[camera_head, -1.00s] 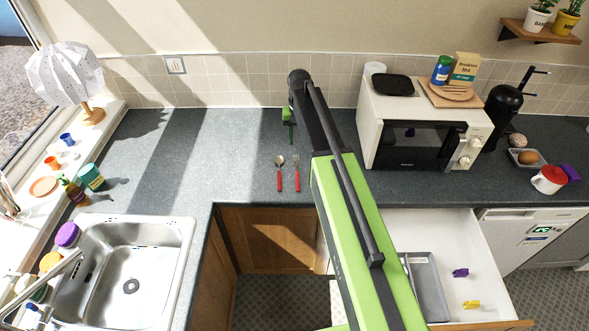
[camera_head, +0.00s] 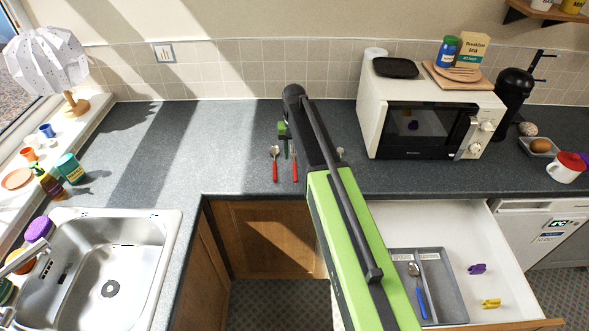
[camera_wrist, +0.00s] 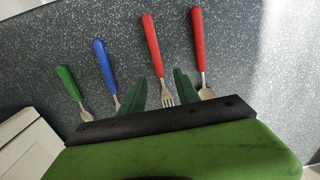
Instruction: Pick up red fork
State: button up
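The red fork (camera_head: 295,168) lies on the grey counter, right of a red-handled spoon (camera_head: 275,163). In the wrist view the red fork (camera_wrist: 151,44) points its tines towards my gripper (camera_wrist: 162,90), and the red spoon (camera_wrist: 198,40) lies to its right. My gripper is open; its two green fingers stand apart on either side of the fork's tines. I cannot tell its height above the counter. In the head view my gripper (camera_head: 285,140) is at the metal ends of the fork and spoon, partly hiding the fork.
In the wrist view a blue-handled utensil (camera_wrist: 105,65) and a green-handled one (camera_wrist: 69,83) lie left of the fork. A microwave (camera_head: 420,120) stands to the right. An open drawer (camera_head: 515,262) holds a grey tray (camera_head: 451,291). A sink (camera_head: 115,260) is at left.

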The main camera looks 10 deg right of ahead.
aim_at(294, 163)
notch_tip(294, 163, down, 4)
jog(key=shift+r+b, duration=0.1)
jog(key=shift+b, duration=1.15)
jog(key=shift+r, duration=0.15)
grip_shut()
